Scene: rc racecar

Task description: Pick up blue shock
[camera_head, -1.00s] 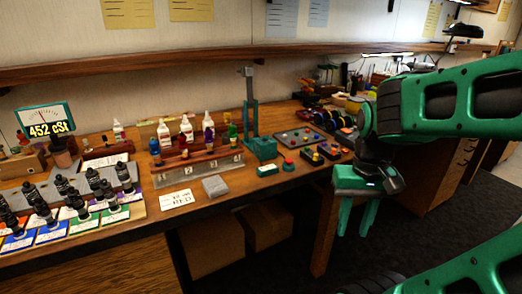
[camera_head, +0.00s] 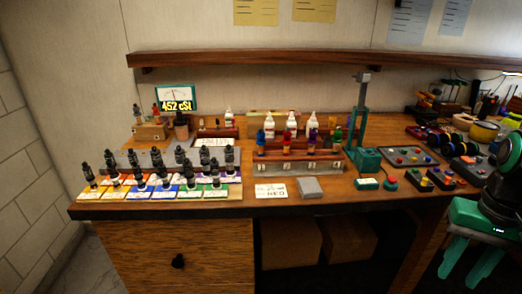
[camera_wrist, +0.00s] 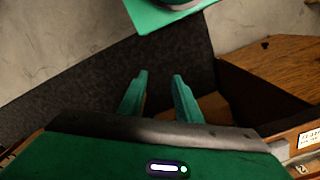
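Several black shocks (camera_head: 163,172) stand on coloured cards at the bench's left. My gripper (camera_head: 455,280) is at the lower right, in front of the bench and well away from the rack. Its two fingers are apart and empty; they also show in the wrist view (camera_wrist: 160,75) over the floor. The blue piece is not in the wrist view.
The wooden bench (camera_head: 330,200) has a grey block (camera_head: 310,187) and a white card (camera_head: 271,191) near its front edge. A green stand (camera_head: 361,115) rises right of the rack. White bottles (camera_head: 291,124) stand behind the rack. A shelf (camera_head: 300,58) runs above.

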